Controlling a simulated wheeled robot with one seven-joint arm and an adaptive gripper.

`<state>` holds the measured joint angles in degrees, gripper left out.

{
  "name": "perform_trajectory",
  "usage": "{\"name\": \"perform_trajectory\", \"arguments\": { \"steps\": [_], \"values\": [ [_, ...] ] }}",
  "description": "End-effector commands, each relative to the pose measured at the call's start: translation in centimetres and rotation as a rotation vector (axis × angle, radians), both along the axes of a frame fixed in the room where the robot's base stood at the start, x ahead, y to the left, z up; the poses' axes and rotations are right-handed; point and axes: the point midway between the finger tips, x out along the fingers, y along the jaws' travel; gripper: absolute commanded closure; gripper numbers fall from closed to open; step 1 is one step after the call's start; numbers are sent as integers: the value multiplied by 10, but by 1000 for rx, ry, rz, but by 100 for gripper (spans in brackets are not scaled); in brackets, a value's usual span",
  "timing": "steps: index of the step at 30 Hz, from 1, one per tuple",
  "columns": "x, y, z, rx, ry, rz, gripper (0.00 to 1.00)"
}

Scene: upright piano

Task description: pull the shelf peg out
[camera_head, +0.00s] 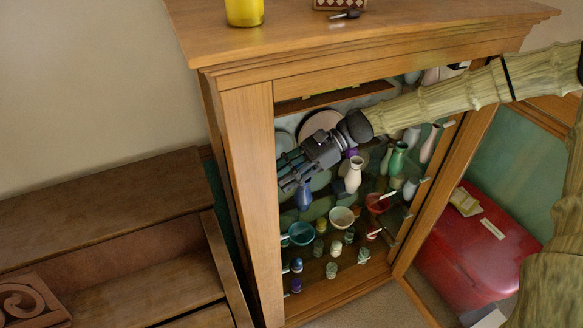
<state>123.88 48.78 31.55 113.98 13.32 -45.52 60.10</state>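My gripper (286,172) reaches into the open wooden cabinet (246,170), with its dark fingers close to the inner left side, at the height of the upper shelf. The fingers are small and overlap dark items behind them, so I cannot tell their opening or whether they touch anything. Small pale stubs that may be shelf pegs show low on the inner left side, one by the teal bowl (285,238) and one below it (285,269). Similar pale stubs show on the right side, one of them near the door post (425,180). Any peg right at my fingers is hidden.
A blue vase (304,196) stands just below my gripper and a white vase (353,176) to its right. Bowls, such as a teal one (301,233), and several small jars fill the lower level. A red chest (470,245) stands right; the piano (120,245) left.

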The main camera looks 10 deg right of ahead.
Motion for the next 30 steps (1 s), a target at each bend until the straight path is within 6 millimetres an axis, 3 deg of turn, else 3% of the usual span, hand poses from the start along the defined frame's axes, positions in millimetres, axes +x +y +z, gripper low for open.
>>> {"name": "perform_trajectory", "arguments": {
  "steps": [9, 15, 18, 19, 20, 30],
  "values": [
    [0, 1, -1, 0, 0, 0, 66],
    [0, 1, -1, 0, -1, 0, 100],
    [0, 1, 0, 0, -1, 0, 100],
    [0, 1, 0, 0, -1, 0, 94],
    [0, 1, 0, 0, -1, 0, 100],
    [0, 0, 0, -1, 0, 0, 100]
  ]
}}
